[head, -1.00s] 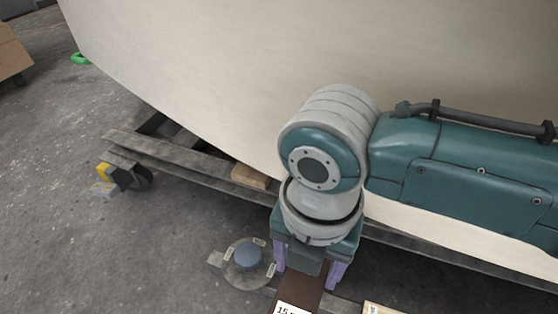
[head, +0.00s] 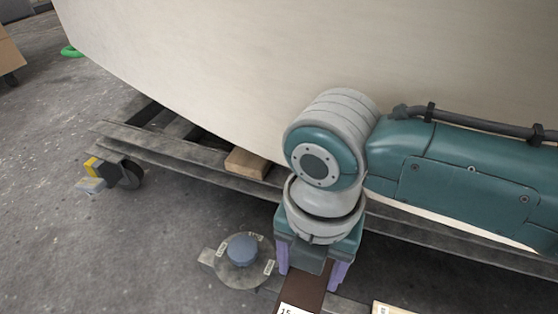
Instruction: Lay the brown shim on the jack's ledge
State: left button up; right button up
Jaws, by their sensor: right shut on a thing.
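The brown shim (head: 308,284) is a dark brown flat strip with a white label reading "15", and its lower end is cut off by the picture's bottom edge. My right gripper (head: 312,276) points down with its purple fingers on either side of the shim, shut on it. The jack (head: 241,272) stands just left of the gripper, seen from above, with a round blue-grey top and small labels around it. A grey tab sticks out at its left; I cannot tell whether this is the ledge. The shim appears apart from the blue-grey top. My left gripper is out of view.
The large pale plywood hull (head: 210,70) fills the upper middle. A pale labelled piece (head: 392,308) shows at the bottom edge.

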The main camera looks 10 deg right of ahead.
aim_at(308, 275)
jog(key=o, duration=0.9)
jog(key=shift+f, duration=0.1)
jog(key=o, duration=0.5)
jog(key=shift+c, duration=0.2)
notch_tip(308, 275, up, 12)
jog(key=p, duration=0.9)
jog(key=s+a+r+m+t+y, duration=0.25)
jog(key=s+m, duration=0.45)
jog(key=m, duration=0.6)
jog(key=s+d+r+m+h, duration=0.1)
jog(key=s+d+m, duration=0.1)
jog(key=d+m, duration=0.4)
jog(key=s+d+r+m+t+h, duration=0.1)
jog(key=s+d+r+m, duration=0.1)
jog(key=d+m, duration=0.3)
jog(key=s+m, duration=0.1)
jog(key=m, duration=0.2)
jog(key=shift+d, duration=0.4)
jog(key=shift+s+r, duration=0.1)
jog(key=shift+r, duration=0.05)
